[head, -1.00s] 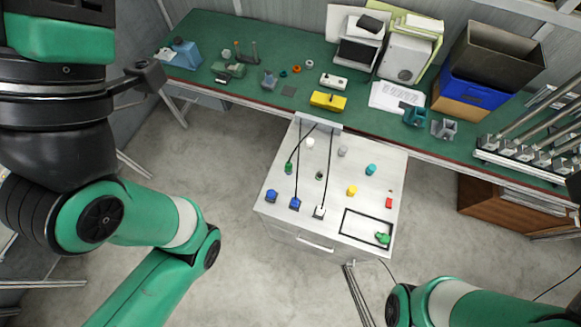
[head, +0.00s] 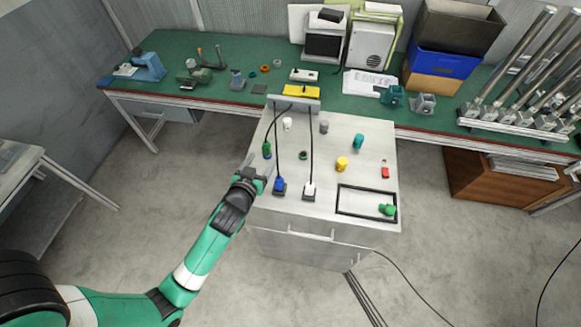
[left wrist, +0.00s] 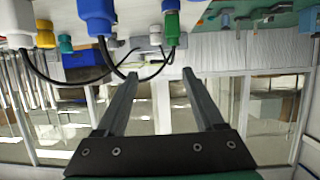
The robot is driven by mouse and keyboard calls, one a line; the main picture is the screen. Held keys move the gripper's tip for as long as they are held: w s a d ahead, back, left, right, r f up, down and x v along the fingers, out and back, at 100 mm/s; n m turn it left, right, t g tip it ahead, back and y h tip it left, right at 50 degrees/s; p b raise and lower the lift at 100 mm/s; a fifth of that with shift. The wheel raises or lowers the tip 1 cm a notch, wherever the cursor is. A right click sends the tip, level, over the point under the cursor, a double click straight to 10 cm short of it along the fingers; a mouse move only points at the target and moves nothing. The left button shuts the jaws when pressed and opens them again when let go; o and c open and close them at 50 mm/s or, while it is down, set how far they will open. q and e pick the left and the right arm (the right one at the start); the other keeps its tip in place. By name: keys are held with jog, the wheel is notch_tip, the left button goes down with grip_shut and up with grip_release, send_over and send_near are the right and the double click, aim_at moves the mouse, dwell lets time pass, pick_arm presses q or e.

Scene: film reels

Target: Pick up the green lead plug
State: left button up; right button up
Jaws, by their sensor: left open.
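The green lead plug (head: 266,150) stands at the left side of the white cabinet top, with a black cable. It also shows in the left wrist view (left wrist: 171,22), beyond the fingertips and a little right of the middle. My left gripper (head: 260,166) is just in front of the plug at the cabinet's left edge. In the left wrist view its two fingers (left wrist: 160,74) are spread with nothing between them. A blue lead plug (head: 279,186) and a white lead plug (head: 309,189) stand to the right. My right gripper is out of view.
Black cables run to a grey bracket (head: 293,102) at the cabinet's back. White, grey, teal, yellow and red pieces stand on the cabinet top (head: 350,130). A green piece (head: 387,209) lies in a black outlined rectangle. A green bench (head: 215,90) stands behind.

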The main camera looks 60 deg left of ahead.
aim_at(265, 150)
pick_arm(q)
jog(key=shift+g, duration=0.3)
jog(key=f, duration=0.1)
jog(key=s+f, duration=0.2)
jog(key=shift+a+f+b, duration=0.3)
jog(key=shift+a, duration=0.35)
jog(key=shift+r, duration=0.1)
jog(key=b+x, duration=0.1)
jog(key=x, duration=0.5)
jog(key=shift+w+a, duration=0.2)
jog(key=b+x, duration=0.1)
jog(key=x, duration=0.4)
jog(key=shift+w, duration=0.1)
grip_shut()
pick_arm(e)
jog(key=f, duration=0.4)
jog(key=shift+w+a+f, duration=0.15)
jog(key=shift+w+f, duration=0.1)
